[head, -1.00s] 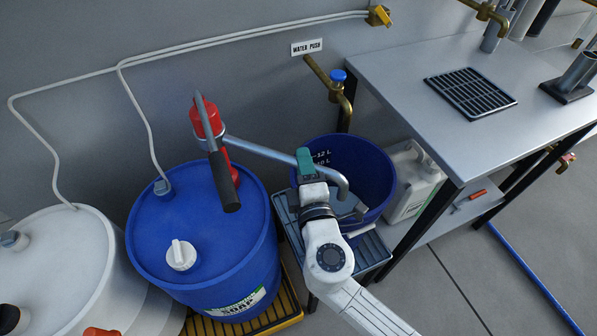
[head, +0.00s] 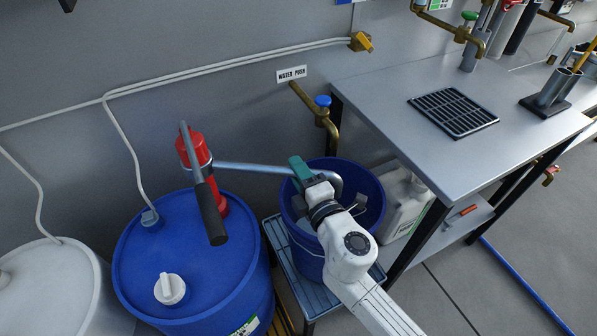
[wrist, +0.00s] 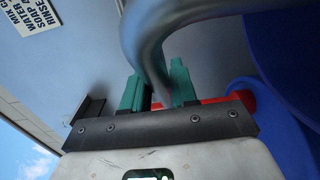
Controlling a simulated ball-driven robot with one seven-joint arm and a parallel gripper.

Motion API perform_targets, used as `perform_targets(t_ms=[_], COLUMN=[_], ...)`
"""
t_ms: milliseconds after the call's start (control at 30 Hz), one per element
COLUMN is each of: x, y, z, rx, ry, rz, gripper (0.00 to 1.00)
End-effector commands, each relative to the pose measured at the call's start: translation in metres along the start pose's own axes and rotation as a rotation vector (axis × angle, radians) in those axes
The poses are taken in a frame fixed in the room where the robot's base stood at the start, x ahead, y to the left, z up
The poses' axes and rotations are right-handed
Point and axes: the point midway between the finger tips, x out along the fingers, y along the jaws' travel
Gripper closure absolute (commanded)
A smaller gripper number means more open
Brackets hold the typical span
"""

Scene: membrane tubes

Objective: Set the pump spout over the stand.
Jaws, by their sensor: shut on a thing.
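The pump spout (head: 250,169) is a grey metal pipe running right from the red pump (head: 196,150) on the blue drum (head: 150,240). Its bent end (head: 338,186) hangs over the blue bucket (head: 372,190), which stands on the low grey slatted stand (head: 279,247). My gripper (head: 301,172) is shut on the spout just before the bend, above the bucket's left side. In the wrist view its teal fingers (wrist: 158,90) lie on both sides of the pipe (wrist: 150,45). My arm hides part of the bucket and the stand.
The pump's black handle (head: 211,212) sticks out over the drum. A brass tap (head: 325,115) with a blue knob is on the wall behind the bucket. A metal bench (head: 390,90) and a white canister (head: 408,205) are close on the right.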

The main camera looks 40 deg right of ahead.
Motion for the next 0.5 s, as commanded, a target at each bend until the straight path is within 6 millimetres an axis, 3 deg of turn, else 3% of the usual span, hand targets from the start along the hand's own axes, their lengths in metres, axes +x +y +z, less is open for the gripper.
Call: perform_targets(t_ms=[33, 67, 100, 267, 500], x=[0.0002, 0.0002, 0.0002, 0.0001, -0.0005], y=[-0.0007, -0.0007, -0.0007, -0.0004, -0.0003], z=[0.0006, 0.0006, 0.0005, 0.0002, 0.0000], rx=[0.000, 0.000, 0.000, 0.000, 0.000], ry=[-0.003, -0.003, -0.002, -0.002, -0.001], rz=[-0.001, -0.001, -0.001, -0.001, 0.000], gripper=[1.00, 0.71, 0.67, 0.52, 0.51])
